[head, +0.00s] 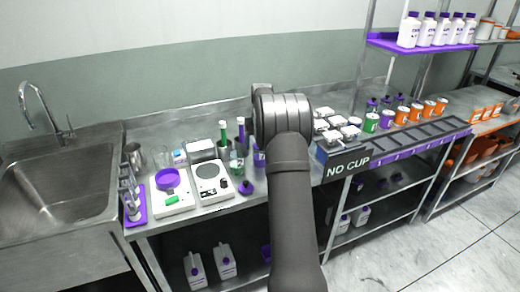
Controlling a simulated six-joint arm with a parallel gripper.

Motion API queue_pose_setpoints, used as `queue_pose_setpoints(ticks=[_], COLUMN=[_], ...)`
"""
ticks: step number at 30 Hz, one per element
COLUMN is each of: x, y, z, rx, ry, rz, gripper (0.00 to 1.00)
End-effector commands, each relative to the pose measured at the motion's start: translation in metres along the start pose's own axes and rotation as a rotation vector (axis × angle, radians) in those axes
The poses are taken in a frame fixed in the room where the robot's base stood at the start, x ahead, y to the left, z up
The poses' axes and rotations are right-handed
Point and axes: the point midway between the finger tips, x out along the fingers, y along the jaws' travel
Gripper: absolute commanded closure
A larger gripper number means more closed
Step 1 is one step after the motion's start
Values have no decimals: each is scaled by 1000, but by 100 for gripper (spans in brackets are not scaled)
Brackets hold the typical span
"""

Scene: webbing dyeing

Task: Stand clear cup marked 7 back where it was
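I cannot make out a clear cup marked 7; no such number is legible. Several small clear vessels (130,190) stand in a row on a purple tray (140,216) at the left end of the bench. A clear glass vessel with a green tint (237,166) stands behind the white scale near my arm. My arm rises from the bottom middle and its thick joint covers the middle of the bench. My gripper does not show; the arm seems to hide it, along with whatever is behind it.
Two white scales (227,193) stand left of my arm; one carries a purple dish (167,178). Right of it are white-topped containers (335,128), a "NO CUP" sign (348,167) and a dark slotted rack (425,136). A sink (55,180) is far left.

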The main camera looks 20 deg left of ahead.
Motion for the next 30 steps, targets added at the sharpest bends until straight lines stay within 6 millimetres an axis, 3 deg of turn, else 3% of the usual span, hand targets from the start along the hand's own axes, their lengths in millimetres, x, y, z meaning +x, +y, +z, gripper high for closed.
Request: queue_pose_setpoints(ticks=[6,12,19,30], x=[-49,-76,-84,-76], y=[0,0,0,0], z=[-1,0,0,0], rx=[0,0,0,0], ry=[4,1,0,-1], rz=[1,0,0,0], gripper=[25,25,25,25])
